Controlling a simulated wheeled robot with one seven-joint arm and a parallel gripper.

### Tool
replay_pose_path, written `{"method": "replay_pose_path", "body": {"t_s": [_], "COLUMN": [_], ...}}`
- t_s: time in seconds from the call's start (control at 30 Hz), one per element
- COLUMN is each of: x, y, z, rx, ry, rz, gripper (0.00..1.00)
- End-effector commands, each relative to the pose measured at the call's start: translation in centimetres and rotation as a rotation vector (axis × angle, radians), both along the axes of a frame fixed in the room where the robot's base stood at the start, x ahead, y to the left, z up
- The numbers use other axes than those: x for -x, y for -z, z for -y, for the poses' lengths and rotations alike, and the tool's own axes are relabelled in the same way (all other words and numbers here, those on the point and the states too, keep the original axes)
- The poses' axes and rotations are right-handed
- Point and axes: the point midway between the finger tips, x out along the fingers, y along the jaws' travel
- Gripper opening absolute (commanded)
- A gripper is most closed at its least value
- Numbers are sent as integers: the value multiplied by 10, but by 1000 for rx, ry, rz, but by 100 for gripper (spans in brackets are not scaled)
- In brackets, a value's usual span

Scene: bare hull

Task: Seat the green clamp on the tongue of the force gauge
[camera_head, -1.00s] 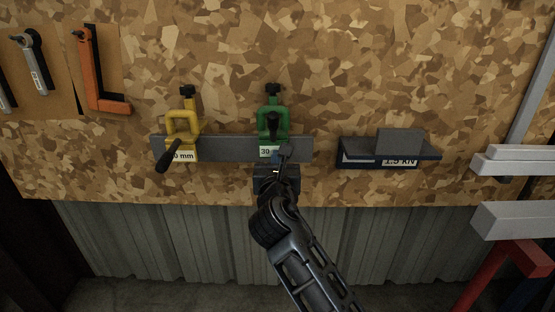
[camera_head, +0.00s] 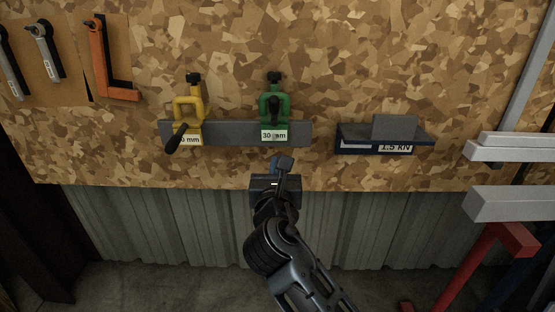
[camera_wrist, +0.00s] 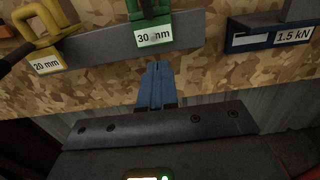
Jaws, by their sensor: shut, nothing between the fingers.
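The green clamp (camera_head: 274,103) hangs on a grey rail (camera_head: 235,132) on the chipboard wall, with a "30 mm" label on it. It also shows at the top of the wrist view (camera_wrist: 150,13), partly cut off. The force gauge (camera_head: 384,143) is a dark shelf-like unit marked "1.5 kN" on the wall to the right, with an upright grey plate, seemingly its tongue (camera_head: 394,126). My gripper (camera_head: 284,162) is below the green clamp, apart from it. In the wrist view its blue fingers (camera_wrist: 157,85) are together and empty.
A yellow clamp (camera_head: 190,103) marked 20 mm hangs on the rail to the left of the green one. An orange tool (camera_head: 108,65) and grey tools hang at the upper left. Pale bars (camera_head: 512,175) jut in at the right. The wall between rail and gauge is clear.

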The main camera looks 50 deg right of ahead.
Motion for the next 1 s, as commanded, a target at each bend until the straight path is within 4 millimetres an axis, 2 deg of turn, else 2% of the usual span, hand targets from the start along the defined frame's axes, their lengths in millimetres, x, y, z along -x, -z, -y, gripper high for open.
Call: {"method": "replay_pose_path", "body": {"t_s": [0.2,0.57,0.87,1.0], "x": [17,20,17,-1], "y": [1,0,-2,-14], "z": [-22,-26,-25,-22], "rx": [0,-1,-15,-97], "ry": [-2,0,-1,-12], "rz": [-1,0,11,68], "gripper": [0,0,27,40]}}
